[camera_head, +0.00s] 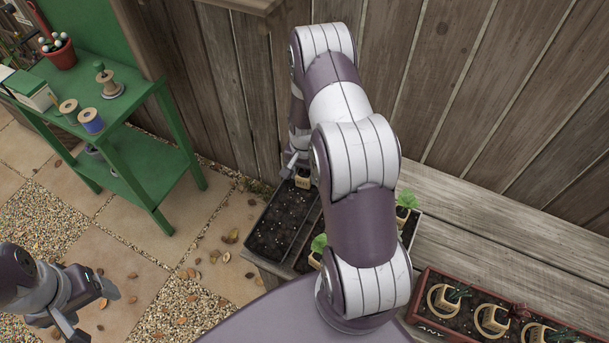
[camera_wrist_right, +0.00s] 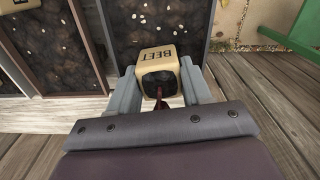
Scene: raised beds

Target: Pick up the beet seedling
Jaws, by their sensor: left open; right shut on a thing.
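The beet seedling (camera_wrist_right: 159,62) is a tan pot marked BEET, with dark soil and a thin dark red stem in the right wrist view. My right gripper (camera_wrist_right: 161,88) is shut on the pot, one finger on each side. In the head view the pot (camera_head: 303,182) shows small at the far end of the seed tray, mostly hidden by my right arm. I cannot tell whether it touches the tray. My left gripper (camera_head: 93,312) is open and empty at the lower left, over the paving.
The black seed tray (camera_head: 262,207) has soil-filled compartments, with a green seedling (camera_head: 406,199) at its right. A red-brown planter (camera_head: 425,276) with several tan collars stands at lower right. A green shelf stand (camera_head: 150,100) is at left.

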